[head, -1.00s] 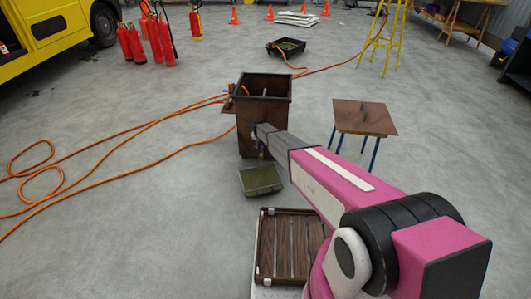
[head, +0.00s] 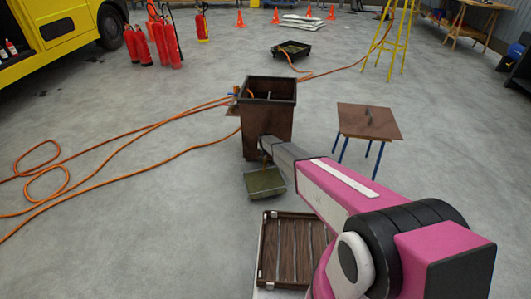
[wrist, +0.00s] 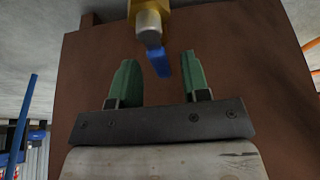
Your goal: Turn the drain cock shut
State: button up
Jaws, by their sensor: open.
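The drain cock (wrist: 148,22) shows at the top of the wrist view, with a brass body, a pale round nose and a blue lever (wrist: 161,62). The lever hangs slightly slanted between the green fingertips of my gripper (wrist: 157,82), nearer the right finger. My gripper is open, and I see a gap on both sides of the lever. Behind it is the brown wall of the tank (wrist: 230,60). In the head view the tank (head: 268,92) stands open-topped, and my arm's end hides the cock at its near side.
A shallow green-filled pan (head: 265,182) lies on the floor below the arm's end. A slatted crate (head: 262,250) is nearer me. A brown-topped table (head: 368,121) stands to the right. Orange hoses (head: 130,125) run over the floor at left. A yellow stepladder (head: 388,40) stands farther back.

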grip_shut()
jog(key=shift+m, duration=0.3)
jog(key=shift+s+d+r+m+g+h, duration=0.1)
jog(key=shift+s+d+m+g+h, duration=0.6)
jog(key=shift+m, duration=2.25)
jog(key=shift+s+d+f+m+g+h, duration=0.1)
jog(key=shift+s+d+m+g+h, duration=0.55)
jog(key=shift+m, duration=2.25)
jog(key=shift+s+d+r+m+g+h, duration=0.1)
jog(key=shift+s+d+m+g+h, duration=0.55)
jog(key=shift+m, duration=2.3)
jog(key=shift+w+a+g, duration=0.2)
jog(key=shift+a+g, duration=0.15)
jog(key=shift+g, duration=0.05)
